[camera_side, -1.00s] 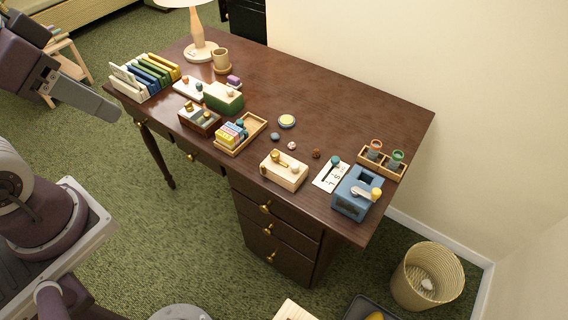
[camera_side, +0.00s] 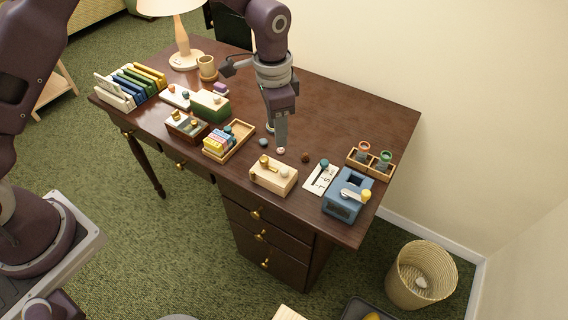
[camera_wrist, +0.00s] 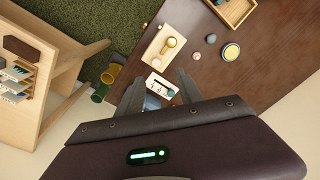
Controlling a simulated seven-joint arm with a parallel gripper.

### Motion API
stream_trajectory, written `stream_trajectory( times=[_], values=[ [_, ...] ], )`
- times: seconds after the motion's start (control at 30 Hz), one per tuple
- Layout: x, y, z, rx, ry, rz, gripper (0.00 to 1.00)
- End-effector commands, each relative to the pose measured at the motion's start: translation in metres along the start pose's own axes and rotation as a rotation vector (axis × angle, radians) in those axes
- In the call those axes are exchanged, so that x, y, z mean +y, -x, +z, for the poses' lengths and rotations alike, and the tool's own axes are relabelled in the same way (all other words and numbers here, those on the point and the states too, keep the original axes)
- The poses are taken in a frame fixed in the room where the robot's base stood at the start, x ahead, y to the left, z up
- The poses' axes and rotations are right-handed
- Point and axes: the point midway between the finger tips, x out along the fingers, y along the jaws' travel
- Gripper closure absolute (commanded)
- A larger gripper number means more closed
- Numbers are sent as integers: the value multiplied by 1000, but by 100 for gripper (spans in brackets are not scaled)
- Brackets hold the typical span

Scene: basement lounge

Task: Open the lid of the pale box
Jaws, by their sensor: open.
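The pale box (camera_side: 271,179) sits near the front edge of the dark desk, with its lid down. On top are a gold fitting (camera_side: 265,160) and a small pale knob (camera_side: 285,173). The wrist view shows the pale box (camera_wrist: 154,51) beyond my fingers, from above. My gripper (camera_side: 281,149) points down above the desk, just behind the box, apart from it. In the wrist view my gripper (camera_wrist: 158,88) has its fingers spread with nothing held. The fingers overlap in the side view.
Right of the box are a white card (camera_side: 319,181), a blue crank device (camera_side: 342,202) and a wooden rack (camera_side: 371,166). Left are a wooden tray (camera_side: 244,132) with coloured blocks, a dark brown box (camera_side: 185,128) and a green box (camera_side: 211,106). Small pebbles lie behind.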

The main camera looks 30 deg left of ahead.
Motion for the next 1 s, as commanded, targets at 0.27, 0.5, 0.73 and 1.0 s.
stream_trajectory(
  times=[0.27, 0.5, 0.73, 1.0],
  values=[
    [10, -70, -11, -40, -67, 31, 57],
    [11, -114, -9, -40, -64, 30, 57],
    [11, -127, -9, -38, -63, 29, 57],
    [11, -126, -9, -38, -63, 29, 83]
  ],
)
